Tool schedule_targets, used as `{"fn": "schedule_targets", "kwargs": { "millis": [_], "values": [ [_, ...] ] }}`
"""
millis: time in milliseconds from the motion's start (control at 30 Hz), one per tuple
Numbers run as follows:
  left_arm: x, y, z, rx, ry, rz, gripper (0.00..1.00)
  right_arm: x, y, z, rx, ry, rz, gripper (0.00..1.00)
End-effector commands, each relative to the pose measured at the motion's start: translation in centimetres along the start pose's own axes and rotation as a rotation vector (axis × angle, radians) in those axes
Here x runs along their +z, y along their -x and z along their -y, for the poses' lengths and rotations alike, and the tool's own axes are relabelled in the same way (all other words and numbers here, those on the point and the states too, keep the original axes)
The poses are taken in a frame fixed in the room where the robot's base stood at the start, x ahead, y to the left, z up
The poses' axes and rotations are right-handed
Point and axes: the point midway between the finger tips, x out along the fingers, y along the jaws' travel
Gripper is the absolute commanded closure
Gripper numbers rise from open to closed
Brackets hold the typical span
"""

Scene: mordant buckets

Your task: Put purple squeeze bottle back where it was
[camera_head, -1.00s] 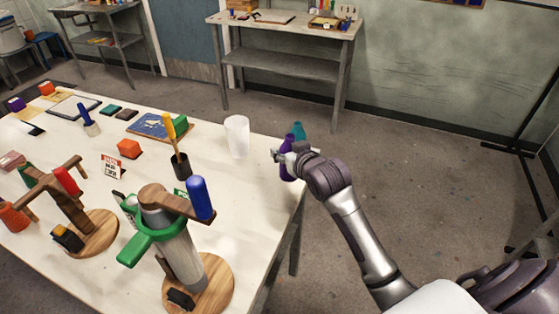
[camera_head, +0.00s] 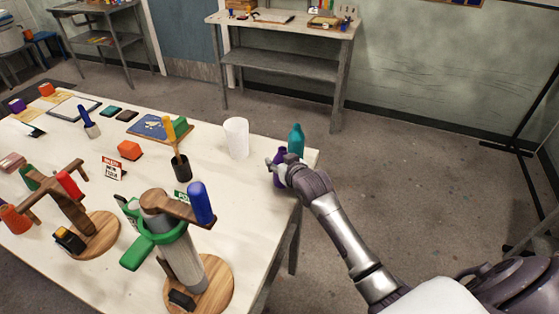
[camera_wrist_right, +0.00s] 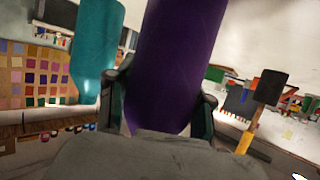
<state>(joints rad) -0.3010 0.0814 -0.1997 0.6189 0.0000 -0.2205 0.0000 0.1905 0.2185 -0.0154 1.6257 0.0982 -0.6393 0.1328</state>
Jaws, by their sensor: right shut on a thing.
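The purple squeeze bottle (camera_head: 281,154) is near the right edge of the white table, mostly hidden behind my right gripper (camera_head: 276,169) in the head view. My right gripper is shut on it. In the right wrist view the purple bottle (camera_wrist_right: 178,60) stands between the two fingers, which touch its sides. I cannot tell whether its base touches the table. A teal bottle (camera_head: 296,139) stands just behind and to the right of it; it also shows in the right wrist view (camera_wrist_right: 95,50). My left gripper is not in view.
A white cup (camera_head: 236,138) stands left of the bottles. Wooden stands with colored handles (camera_head: 180,240) fill the front of the table (camera_head: 235,205). The table's right edge is close to the gripper.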

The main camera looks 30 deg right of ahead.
Motion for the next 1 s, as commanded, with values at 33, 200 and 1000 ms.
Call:
{"fn": "schedule_targets", "kwargs": {
  "millis": [33,200,1000],
  "values": [
    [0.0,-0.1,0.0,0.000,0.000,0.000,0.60,0.2,-0.1,0.0,0.000,0.000,0.000,0.90],
    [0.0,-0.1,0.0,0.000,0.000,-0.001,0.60,0.2,-0.1,0.0,0.000,0.000,0.001,0.23],
    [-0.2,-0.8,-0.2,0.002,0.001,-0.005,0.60,0.1,8.1,0.0,0.000,0.000,0.001,0.23]
  ]
}}
